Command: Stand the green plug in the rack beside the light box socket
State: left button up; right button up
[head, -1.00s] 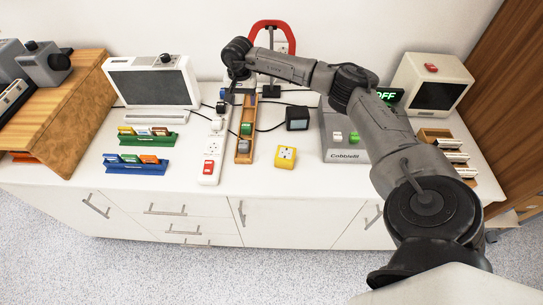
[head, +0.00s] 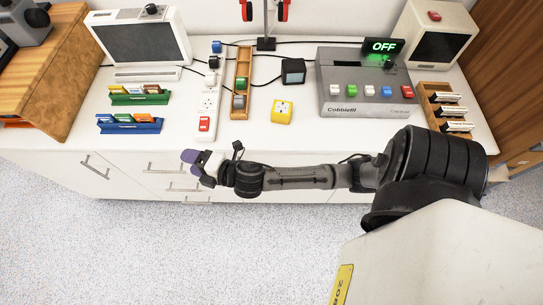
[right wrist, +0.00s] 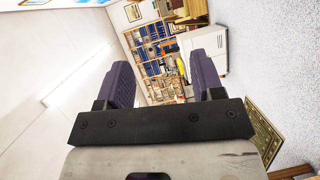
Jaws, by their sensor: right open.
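The green plug (head: 240,84) sits in the narrow wooden rack (head: 247,60), with a grey plug (head: 239,102) just in front of it. The white power strip (head: 207,110) stands left of the rack; a blue plug (head: 217,47) and dark plugs are at its far end, and some near sockets look empty. I cannot tell which socket is the light box's. My right gripper (head: 196,166) is open and empty, out in front of the counter's front edge, apart from the rack. In the right wrist view its purple fingers (right wrist: 160,85) are spread with nothing between them. My left gripper is not in view.
A yellow socket box (head: 282,112) and a black cube (head: 293,71) stand right of the rack, with cables behind. A grey console (head: 350,105) with an OFF sign (head: 383,46) is farther right. Green (head: 140,98) and blue (head: 130,125) card holders are left.

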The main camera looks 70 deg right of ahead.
jog(key=s+f+m+g, duration=0.3)
jog(key=s+m+g, duration=0.1)
jog(key=s, duration=0.4)
jog(key=s+f+m+g, duration=0.3)
jog(key=s+m, duration=0.3)
jog(key=s, duration=0.2)
jog(key=s+a+f+m+g, duration=0.1)
jog(key=s+f+m+g, duration=0.2)
jog(key=s, duration=0.6)
jog(key=m+g, duration=0.2)
jog(key=g, duration=0.1)
jog(key=shift+f+m, duration=0.3)
jog(key=shift+f, duration=0.1)
